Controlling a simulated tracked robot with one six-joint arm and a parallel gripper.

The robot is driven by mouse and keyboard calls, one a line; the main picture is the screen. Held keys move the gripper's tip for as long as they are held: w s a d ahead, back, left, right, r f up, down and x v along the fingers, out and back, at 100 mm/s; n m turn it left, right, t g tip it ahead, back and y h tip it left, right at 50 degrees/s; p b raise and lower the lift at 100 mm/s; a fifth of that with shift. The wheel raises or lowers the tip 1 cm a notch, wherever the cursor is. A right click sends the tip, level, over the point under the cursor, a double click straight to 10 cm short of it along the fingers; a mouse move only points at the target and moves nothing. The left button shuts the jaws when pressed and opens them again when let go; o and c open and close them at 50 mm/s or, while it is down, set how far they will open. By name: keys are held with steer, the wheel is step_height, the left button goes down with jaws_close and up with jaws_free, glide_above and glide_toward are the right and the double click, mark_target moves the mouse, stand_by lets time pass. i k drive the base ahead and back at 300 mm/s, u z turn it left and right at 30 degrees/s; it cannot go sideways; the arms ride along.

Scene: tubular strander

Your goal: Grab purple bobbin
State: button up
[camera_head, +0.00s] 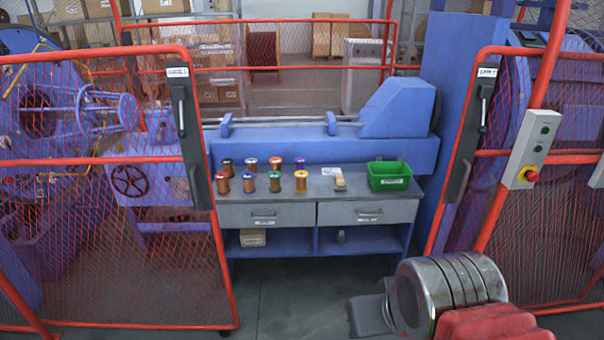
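The purple bobbin (300,164) stands upright on the grey workbench top (330,188), at the right end of the back row of bobbins. It has a purple top flange and copper-coloured winding. A part of my arm shows at the lower right, well in front of the bench. My gripper's fingers do not show, and nothing touches the purple bobbin.
Several other bobbins stand left of it. A green bin (389,183) is on the bench's right. Red mesh gates (110,160) stand either side, leaving an opening to the bench. A control box with a red button (530,174) is at right. Floor before the bench is clear.

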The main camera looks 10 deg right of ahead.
mark_target(300, 167)
steer(key=z, duration=0.3)
steer(key=i, duration=2.1)
steer(key=u, duration=0.35)
steer(key=i, duration=0.65)
steer(key=u, duration=1)
steer(key=i, duration=0.8)
steer(key=u, duration=0.45)
